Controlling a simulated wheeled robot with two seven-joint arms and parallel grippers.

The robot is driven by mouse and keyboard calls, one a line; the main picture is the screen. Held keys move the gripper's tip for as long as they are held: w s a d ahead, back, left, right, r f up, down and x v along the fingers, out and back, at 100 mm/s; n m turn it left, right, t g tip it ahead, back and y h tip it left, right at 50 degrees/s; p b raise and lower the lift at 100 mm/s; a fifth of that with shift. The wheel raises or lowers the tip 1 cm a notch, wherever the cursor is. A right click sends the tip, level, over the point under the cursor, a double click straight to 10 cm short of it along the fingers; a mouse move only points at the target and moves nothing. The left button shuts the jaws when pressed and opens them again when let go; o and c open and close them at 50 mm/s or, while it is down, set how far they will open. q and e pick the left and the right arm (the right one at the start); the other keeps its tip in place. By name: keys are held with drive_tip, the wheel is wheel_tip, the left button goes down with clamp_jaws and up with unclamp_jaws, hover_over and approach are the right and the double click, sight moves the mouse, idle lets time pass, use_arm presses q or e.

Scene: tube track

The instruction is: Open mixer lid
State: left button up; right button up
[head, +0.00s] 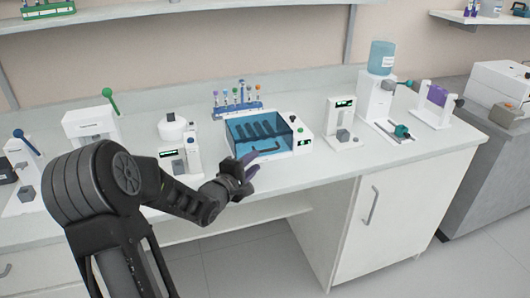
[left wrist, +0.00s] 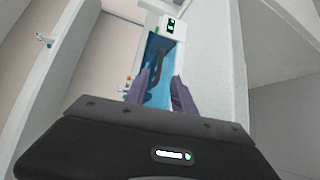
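The mixer is a white box (head: 302,138) with a see-through blue lid (head: 245,130), on the counter at the middle of the head view. The lid appears closed, with dark slots showing through it. A dark handle (head: 268,151) sits at the lid's front. My left gripper (head: 250,167), with purple fingers, is just in front of the mixer's front edge. In the left wrist view its fingers (left wrist: 160,84) stand apart with nothing between them. Beyond them show the blue lid (left wrist: 157,60) and its dark handle (left wrist: 157,70). My right gripper is not in view.
A blue rack of tubes (head: 238,108) stands behind the mixer. White devices stand left (head: 180,160) and right (head: 340,120) of it. A blue bottle (head: 381,57) tops another device farther right. The bare counter front (head: 330,170) is clear.

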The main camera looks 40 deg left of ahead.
sight(266, 151)
use_arm(q)
drive_tip(key=x, duration=0.7)
drive_tip(key=shift+w+p, duration=0.3)
drive_tip(key=shift+p, duration=0.1)
drive_tip(key=shift+c, duration=0.2)
clamp_jaws()
drive_tip(key=shift+f, duration=0.1)
idle(0.7)
